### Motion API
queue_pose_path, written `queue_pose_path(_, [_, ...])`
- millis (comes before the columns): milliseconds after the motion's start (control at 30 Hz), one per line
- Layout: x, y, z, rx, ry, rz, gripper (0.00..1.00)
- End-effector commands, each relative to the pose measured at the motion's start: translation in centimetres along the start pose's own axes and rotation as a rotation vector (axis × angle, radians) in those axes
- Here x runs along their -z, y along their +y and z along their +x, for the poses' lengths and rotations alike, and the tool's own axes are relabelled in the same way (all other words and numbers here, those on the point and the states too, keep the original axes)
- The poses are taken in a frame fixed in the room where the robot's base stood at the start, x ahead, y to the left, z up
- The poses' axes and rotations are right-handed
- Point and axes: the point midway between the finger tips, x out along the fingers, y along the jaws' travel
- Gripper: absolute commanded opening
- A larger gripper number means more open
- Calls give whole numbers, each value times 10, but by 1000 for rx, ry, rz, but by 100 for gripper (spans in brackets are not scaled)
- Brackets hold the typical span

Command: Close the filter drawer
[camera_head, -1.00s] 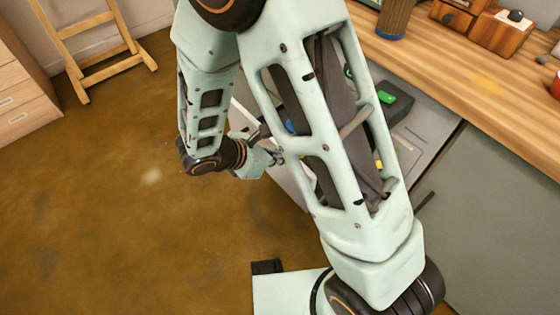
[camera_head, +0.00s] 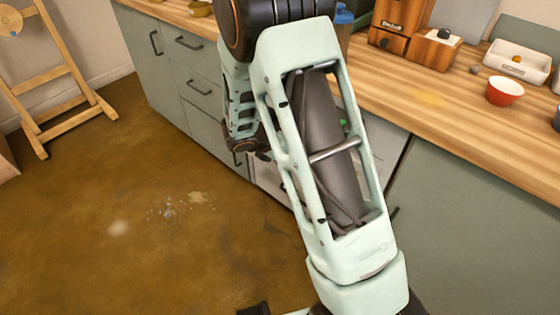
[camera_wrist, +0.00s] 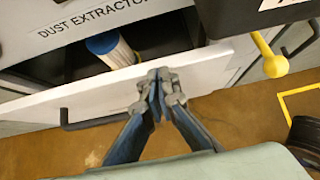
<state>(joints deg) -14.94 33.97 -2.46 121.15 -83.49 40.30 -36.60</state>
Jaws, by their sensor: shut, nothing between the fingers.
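In the wrist view the filter drawer is partly open, its white front (camera_wrist: 75,103) running across the picture with a dark bar handle (camera_wrist: 95,122) on its outer face. A filter with a blue end (camera_wrist: 103,44) shows in the gap behind the front. My gripper (camera_wrist: 158,82) is shut and empty, its fingertips at the front's outer side right of the handle. I cannot tell whether they touch it. In the head view a pale piece of the drawer front (camera_head: 269,180) shows beside my arm, which hides most of the drawer and the gripper.
The grey dust extractor panel (camera_wrist: 40,48) lies above the drawer. A yellow knob (camera_wrist: 272,64) shows to the right. The wooden worktop (camera_head: 440,100) holds a red bowl (camera_head: 505,91) and boxes. A wooden easel (camera_head: 50,75) stands at the left. The floor between is clear except for small debris.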

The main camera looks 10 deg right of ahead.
Motion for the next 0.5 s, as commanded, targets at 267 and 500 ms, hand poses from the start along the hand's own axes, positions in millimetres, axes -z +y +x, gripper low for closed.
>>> queue_pose_path(267, [-22,0,22,0,0,2,0])
queue_pose_path(500, [-27,0,27,0,0,0,0])
